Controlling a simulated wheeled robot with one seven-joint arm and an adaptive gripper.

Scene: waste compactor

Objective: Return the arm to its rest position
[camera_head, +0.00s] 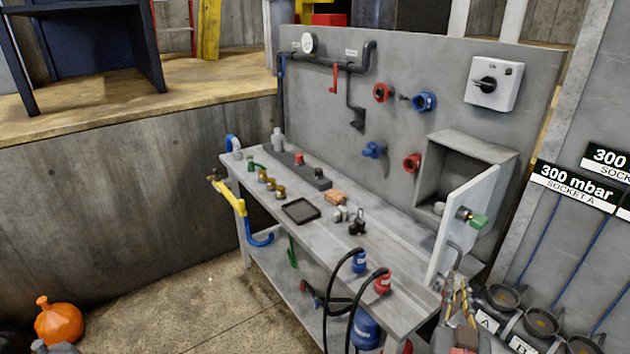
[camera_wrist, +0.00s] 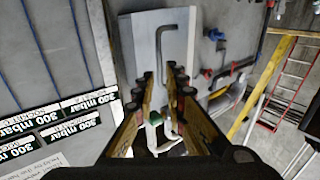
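My gripper (camera_head: 459,298) is at the lower right in the head view, in front of the bench's right end and below the open white cabinet door (camera_head: 464,226). In the wrist view my gripper (camera_wrist: 163,84) has its two yellow-and-black fingers apart. I see no object clamped between them. A pale panel and a grey bent rod (camera_wrist: 178,42) show beyond the fingertips. A green-ended part (camera_wrist: 155,118) shows between the fingers; whether they touch it is unclear. Most of my arm is out of view.
The grey workbench (camera_head: 385,254) holds small fittings, a black tray (camera_head: 300,211) and black hoses. Round sockets (camera_head: 541,322) stand close right of my gripper, below the "300 mbar" signs (camera_head: 577,186). An orange container (camera_head: 58,322) is at lower left. The floor (camera_head: 200,305) before the bench is clear.

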